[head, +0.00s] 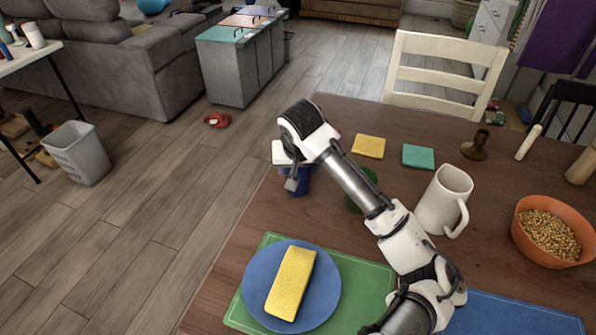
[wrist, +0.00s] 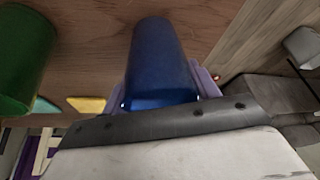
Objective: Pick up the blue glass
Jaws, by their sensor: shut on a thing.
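The blue glass (head: 296,182) is at the left edge of the wooden table, mostly hidden behind my gripper (head: 293,178) in the head view. In the wrist view the blue glass (wrist: 162,65) stands between the two purple fingers of my gripper (wrist: 165,92). The fingers are shut on it, one on each side. I cannot tell whether its base touches the table.
A green glass (head: 362,188) stands just right of the blue one, partly behind my arm. A blue plate (head: 258,272) with a yellow sponge (head: 290,284) lies in front. A white mug (head: 444,200) and an orange bowl (head: 527,222) stand to the right. Open floor lies left.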

